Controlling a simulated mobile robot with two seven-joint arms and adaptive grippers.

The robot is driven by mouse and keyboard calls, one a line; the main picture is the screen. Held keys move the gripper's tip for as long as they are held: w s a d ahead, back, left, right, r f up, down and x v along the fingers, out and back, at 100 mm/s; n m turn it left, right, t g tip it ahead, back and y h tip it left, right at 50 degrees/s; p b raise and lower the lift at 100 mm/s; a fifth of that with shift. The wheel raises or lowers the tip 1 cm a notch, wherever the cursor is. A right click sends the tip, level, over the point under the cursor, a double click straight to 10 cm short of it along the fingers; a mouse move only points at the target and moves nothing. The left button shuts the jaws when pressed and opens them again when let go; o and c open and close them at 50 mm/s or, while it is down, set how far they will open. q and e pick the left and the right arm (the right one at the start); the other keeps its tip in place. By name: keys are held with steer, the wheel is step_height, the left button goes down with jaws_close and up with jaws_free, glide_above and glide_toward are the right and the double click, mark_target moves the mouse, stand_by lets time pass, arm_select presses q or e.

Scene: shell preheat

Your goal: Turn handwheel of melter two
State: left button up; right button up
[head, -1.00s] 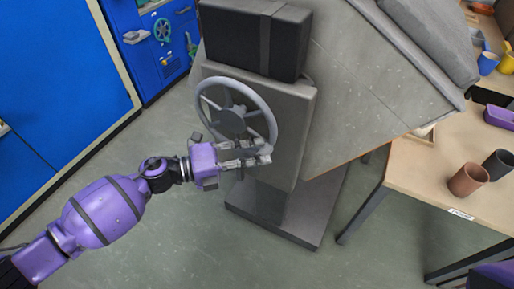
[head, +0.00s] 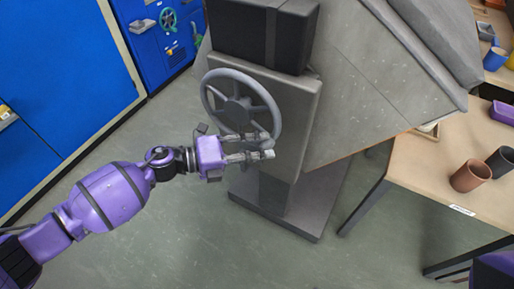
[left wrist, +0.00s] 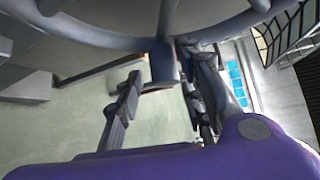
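The grey spoked handwheel (head: 240,112) is mounted upright on the front of a grey stand (head: 290,120). In the head view my left gripper (head: 262,147) is at the wheel's lower right rim, its fingers pointing right. In the left wrist view the wheel's rim (left wrist: 85,38) crosses the top. A short grey peg (left wrist: 164,64) hangs from it between my two spread fingers (left wrist: 161,75), with gaps visible on both sides. The left gripper looks open around the peg, not closed on it.
A black box (head: 262,35) sits on top of the stand, beside a large sloping grey housing (head: 370,85). A wooden table (head: 430,185) at right holds a brown cup (head: 470,176) and a dark cup (head: 500,162). Blue cabinets (head: 60,70) stand at left. Green floor between is clear.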

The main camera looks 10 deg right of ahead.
arm_select(q)
steer(key=shift+r, duration=0.15)
steer(key=v, duration=1.2)
steer(key=shift+w, duration=0.15)
